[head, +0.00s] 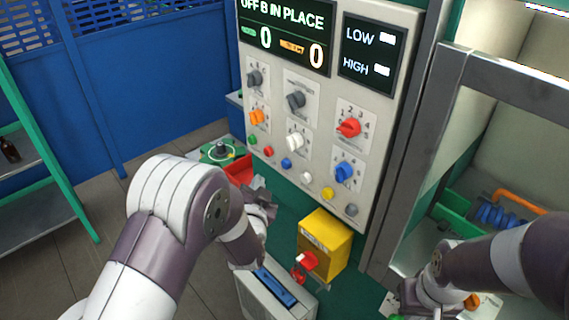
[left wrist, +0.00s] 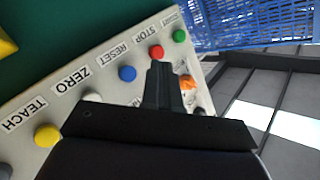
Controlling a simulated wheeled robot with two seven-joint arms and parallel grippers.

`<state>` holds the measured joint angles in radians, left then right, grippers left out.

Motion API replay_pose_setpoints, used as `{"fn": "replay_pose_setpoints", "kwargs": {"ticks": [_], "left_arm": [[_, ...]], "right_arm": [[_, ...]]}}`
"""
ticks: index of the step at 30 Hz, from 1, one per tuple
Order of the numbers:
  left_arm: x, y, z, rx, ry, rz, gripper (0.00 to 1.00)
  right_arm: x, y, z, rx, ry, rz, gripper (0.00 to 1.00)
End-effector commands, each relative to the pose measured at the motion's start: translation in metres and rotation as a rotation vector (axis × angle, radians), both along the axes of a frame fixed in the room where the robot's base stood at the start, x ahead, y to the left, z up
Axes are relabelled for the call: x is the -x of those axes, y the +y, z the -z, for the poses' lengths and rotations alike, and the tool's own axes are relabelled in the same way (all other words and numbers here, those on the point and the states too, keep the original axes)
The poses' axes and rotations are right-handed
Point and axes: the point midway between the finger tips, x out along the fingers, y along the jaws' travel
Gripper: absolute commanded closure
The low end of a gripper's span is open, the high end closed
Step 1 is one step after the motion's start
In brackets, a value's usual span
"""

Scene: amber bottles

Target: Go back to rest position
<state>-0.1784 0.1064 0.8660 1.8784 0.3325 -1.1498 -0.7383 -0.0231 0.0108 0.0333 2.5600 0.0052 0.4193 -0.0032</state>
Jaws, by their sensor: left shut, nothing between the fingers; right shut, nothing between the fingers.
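My left gripper (head: 262,205) is in front of the lower part of a grey control panel (head: 315,105). Its arm comes in from the left. In the left wrist view its fingers (left wrist: 162,85) are together and empty, over the panel's row of coloured buttons. I cannot tell whether they touch the panel. My right gripper (head: 436,268) is low at the right, by the open metal-framed bay. It is shut with nothing held, and its arm partly hides it.
A yellow box (head: 325,244) with a red switch (head: 304,266) sits below the panel. A grey case (head: 262,297) stands under the left gripper. A green-framed shelf (head: 40,180) holds a dark bottle (head: 10,150). A metal post (head: 412,150) separates panel and bay. Floor is open at left.

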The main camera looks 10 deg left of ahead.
Motion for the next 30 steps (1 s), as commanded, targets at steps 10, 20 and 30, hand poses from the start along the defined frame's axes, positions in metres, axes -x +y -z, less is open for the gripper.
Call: {"fn": "replay_pose_setpoints", "kwargs": {"ticks": [10,20,30], "left_arm": [[0.032,-0.015,0.067,0.230,0.346,0.005,1.00],[0.242,0.005,0.096,0.525,1.284,-0.353,1.00],[0.241,0.017,0.079,0.541,1.231,-0.365,1.00]], "right_arm": [[0.000,0.000,0.000,0.000,0.000,0.000,1.00],[0.000,0.000,0.030,0.000,0.000,0.000,1.00],[0.000,0.000,0.037,0.000,0.000,0.000,1.00]]}}
